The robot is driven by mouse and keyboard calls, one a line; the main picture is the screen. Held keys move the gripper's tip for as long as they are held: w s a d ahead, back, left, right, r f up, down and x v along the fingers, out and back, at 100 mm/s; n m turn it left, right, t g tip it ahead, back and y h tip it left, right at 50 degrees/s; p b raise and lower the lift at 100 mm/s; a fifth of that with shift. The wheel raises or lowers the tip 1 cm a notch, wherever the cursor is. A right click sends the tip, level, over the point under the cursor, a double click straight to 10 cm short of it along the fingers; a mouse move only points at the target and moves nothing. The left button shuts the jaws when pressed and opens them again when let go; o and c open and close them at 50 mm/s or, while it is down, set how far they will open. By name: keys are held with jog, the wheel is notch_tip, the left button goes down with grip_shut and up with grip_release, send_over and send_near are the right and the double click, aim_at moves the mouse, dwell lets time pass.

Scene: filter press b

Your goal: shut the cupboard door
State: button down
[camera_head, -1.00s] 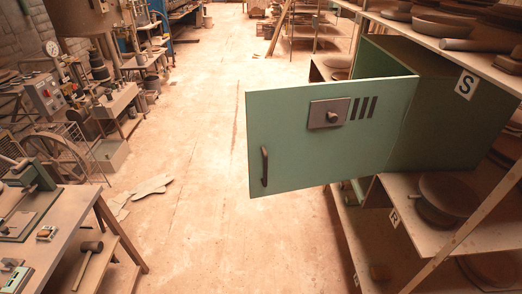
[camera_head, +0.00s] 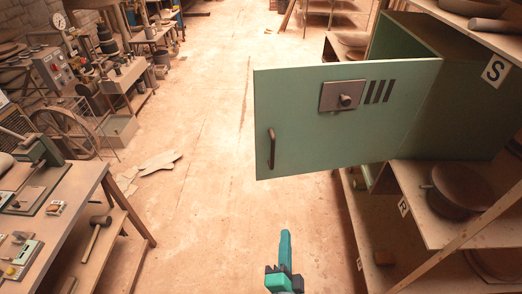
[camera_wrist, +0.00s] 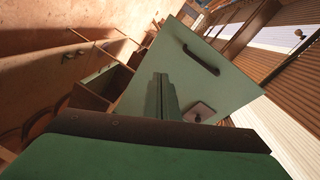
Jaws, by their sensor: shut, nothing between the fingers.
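The green cupboard door (camera_head: 330,125) stands wide open in the head view, swung out over the aisle. It has a dark handle (camera_head: 271,148) near its free edge, a grey latch plate with a knob (camera_head: 342,96) and dark vent slots. The green cupboard (camera_head: 450,115) sits on the shelving at the right. My gripper (camera_head: 286,240) is shut and empty, below the door and apart from it in the picture. In the wrist view the door (camera_wrist: 200,75) appears tilted beyond my gripper (camera_wrist: 161,85), with the handle (camera_wrist: 201,60) above. The cupboard's inside is mostly hidden.
Shelving with round pans (camera_head: 458,190) is at the right, below and above the cupboard. A workbench (camera_head: 60,215) with a mallet (camera_head: 94,235) stands at the lower left. Flat scraps (camera_head: 158,162) lie on the floor.

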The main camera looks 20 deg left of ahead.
aim_at(258, 142)
jog(key=w+a+r+m+y, duration=0.2)
jog(key=w+a+r+y, duration=0.45)
jog(key=r, duration=0.55)
jog(key=shift+g+h, duration=0.3)
jog(key=shift+h, duration=0.45)
jog(key=x, duration=1.5)
jog(key=shift+w, duration=0.2)
